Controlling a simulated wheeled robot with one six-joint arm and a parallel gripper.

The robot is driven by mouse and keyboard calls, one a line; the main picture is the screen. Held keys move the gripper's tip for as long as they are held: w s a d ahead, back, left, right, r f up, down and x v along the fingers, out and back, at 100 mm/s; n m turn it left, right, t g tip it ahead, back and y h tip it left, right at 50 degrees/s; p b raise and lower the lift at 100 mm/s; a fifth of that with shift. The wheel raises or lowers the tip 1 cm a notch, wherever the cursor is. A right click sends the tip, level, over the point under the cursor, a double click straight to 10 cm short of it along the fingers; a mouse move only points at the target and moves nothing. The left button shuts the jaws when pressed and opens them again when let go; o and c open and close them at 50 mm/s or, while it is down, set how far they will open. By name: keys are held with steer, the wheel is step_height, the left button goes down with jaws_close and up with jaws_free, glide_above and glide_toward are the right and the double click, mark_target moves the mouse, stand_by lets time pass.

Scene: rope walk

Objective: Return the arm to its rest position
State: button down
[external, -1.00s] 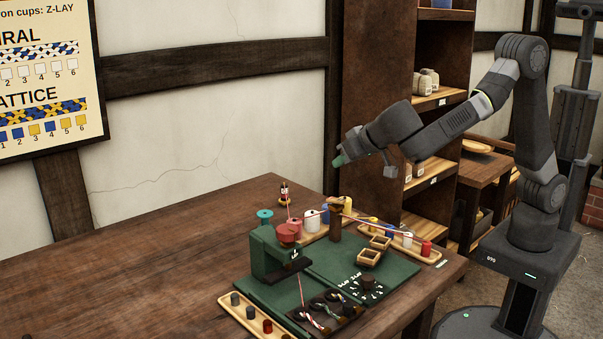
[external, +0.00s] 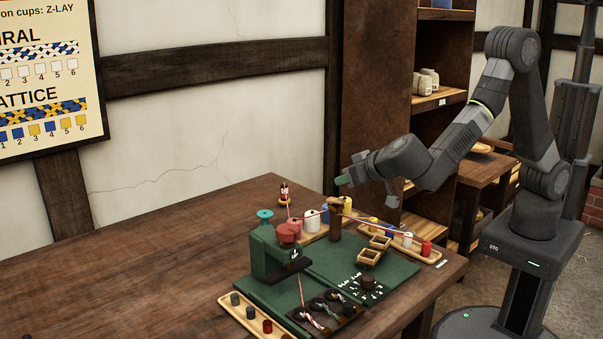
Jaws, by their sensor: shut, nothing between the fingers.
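My arm (external: 520,110) rises from its base at the right and bends down toward the left in the external view. My gripper (external: 343,180) is at the arm's end, raised above the far right part of the table and pointing left. It is shut with nothing in it. It is apart from the table and everything on it.
Below my gripper, the wooden table (external: 120,260) bears a green rope-making rig (external: 272,255), trays of coloured spools (external: 425,248) and small square wooden boxes (external: 369,257). A tall shelf (external: 375,90) stands behind. The table's left side is clear.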

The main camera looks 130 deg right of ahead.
steer(key=a+r+b, duration=0.2)
steer(key=a+r, duration=0.6)
steer(key=r, duration=0.2)
steer(key=w+a+f+n+t+y+p, duration=0.2)
steer(key=w+a+n+t+y+p, duration=0.1)
steer(key=w+a+n+y, duration=0.6)
steer(key=shift+w+f+n+t+y+p, duration=0.2)
steer(key=shift+f+n+t+y+p, duration=0.2)
steer(key=shift+n, duration=1.3)
stand_by(2.3)
